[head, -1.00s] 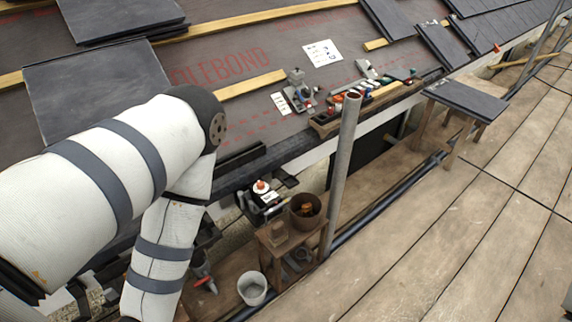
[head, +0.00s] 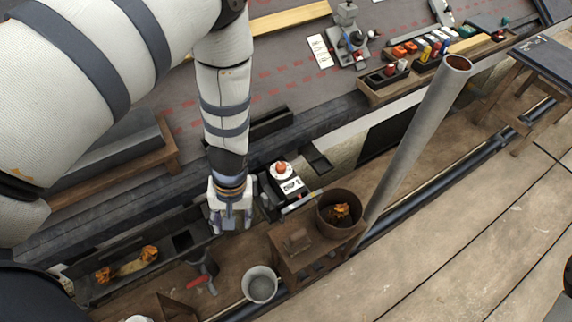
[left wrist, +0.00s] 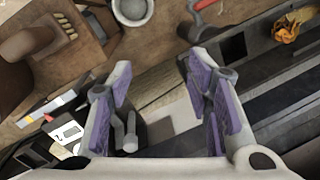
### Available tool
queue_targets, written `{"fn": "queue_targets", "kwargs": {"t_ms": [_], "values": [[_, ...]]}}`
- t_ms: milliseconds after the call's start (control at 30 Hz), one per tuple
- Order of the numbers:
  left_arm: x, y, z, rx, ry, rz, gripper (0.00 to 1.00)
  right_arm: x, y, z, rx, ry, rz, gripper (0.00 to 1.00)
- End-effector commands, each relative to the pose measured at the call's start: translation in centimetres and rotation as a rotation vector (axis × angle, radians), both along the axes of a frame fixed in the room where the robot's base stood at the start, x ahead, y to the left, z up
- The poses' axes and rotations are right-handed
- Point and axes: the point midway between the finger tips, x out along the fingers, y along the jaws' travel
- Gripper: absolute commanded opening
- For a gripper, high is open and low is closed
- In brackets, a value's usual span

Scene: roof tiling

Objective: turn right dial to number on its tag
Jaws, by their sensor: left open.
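A small dark device with a white round dial and an orange-red knob (head: 281,169) sits in the gutter area below the roof edge. A white tag (head: 291,187) with dark marks lies just in front of the dial; its number is too small to read. In the left wrist view a white tag (left wrist: 68,132) shows at the lower left, and the dial is not clearly seen. I cannot make out a second dial. My left gripper (head: 232,224) points down, open and empty, to the left of the device and apart from it. Its two fingers (left wrist: 158,78) are spread in the wrist view. My right gripper is out of view.
A wooden stand (head: 291,262) with a brown pot (head: 338,226) is close right of the gripper. A grey metal pole (head: 415,145) rises behind it. A white bucket (head: 260,286) and a red-handled tool (head: 201,283) are below. Planks at right are clear.

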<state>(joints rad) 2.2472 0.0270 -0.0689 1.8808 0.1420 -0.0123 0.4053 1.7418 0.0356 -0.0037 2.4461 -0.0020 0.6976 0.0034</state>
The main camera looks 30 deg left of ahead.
Motion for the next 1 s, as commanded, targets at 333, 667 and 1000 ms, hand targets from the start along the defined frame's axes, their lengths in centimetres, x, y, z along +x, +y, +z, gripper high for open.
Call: {"fn": "queue_targets", "kwargs": {"t_ms": [333, 667, 1000], "values": [[20.9, -0.2, 6.2, -0.053, -0.191, 0.39, 0.46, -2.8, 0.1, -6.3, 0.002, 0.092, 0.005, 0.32], [21.4, -0.4, 0.0, -0.057, -0.189, 0.398, 0.46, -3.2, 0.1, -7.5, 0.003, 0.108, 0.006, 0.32], [21.7, -0.5, -5.0, -0.057, -0.194, 0.397, 0.46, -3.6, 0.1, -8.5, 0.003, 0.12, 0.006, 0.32]]}}
